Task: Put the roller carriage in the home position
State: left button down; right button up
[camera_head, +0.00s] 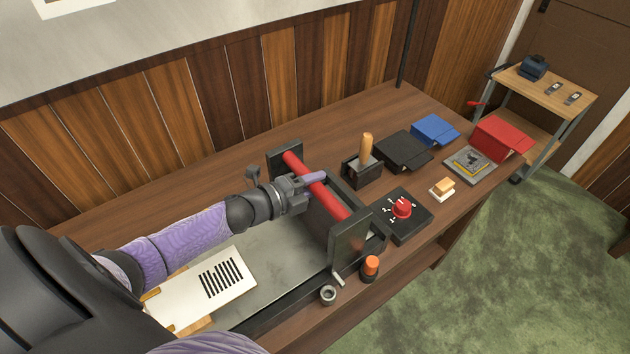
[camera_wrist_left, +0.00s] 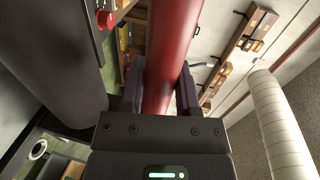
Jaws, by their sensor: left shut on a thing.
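The roller carriage (camera_head: 347,245) is a black frame with upright end plates, standing across the grey press bed (camera_head: 290,267). A red bar (camera_head: 333,203) runs between its end plates. My left gripper (camera_head: 316,180) is shut on the red bar near its middle. In the left wrist view, the red bar (camera_wrist_left: 172,45) passes between the two fingers of the left gripper (camera_wrist_left: 160,90). The carriage is at the right part of the bed. Its far side is partly hidden by my gripper. My right gripper is not in view.
A white card with black stripes (camera_head: 225,277) lies on the bed at the left. A black box with a red knob (camera_head: 402,208), an orange-capped bottle (camera_head: 371,266) and a metal ring (camera_head: 328,294) are near the carriage. A wooden-handled tool (camera_head: 366,147) stands behind it.

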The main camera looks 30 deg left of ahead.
pick_arm(q)
jog(key=shift+r, duration=0.1)
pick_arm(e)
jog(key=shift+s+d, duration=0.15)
pick_arm(q)
jog(key=c, duration=0.6)
grip_release()
jog(key=shift+w, duration=0.15)
jog(key=shift+o, duration=1.3)
jog(key=shift+w+d, duration=0.1)
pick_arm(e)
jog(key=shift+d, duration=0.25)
pick_arm(q)
jog(key=p+v, duration=0.1)
jog(key=v, duration=0.9)
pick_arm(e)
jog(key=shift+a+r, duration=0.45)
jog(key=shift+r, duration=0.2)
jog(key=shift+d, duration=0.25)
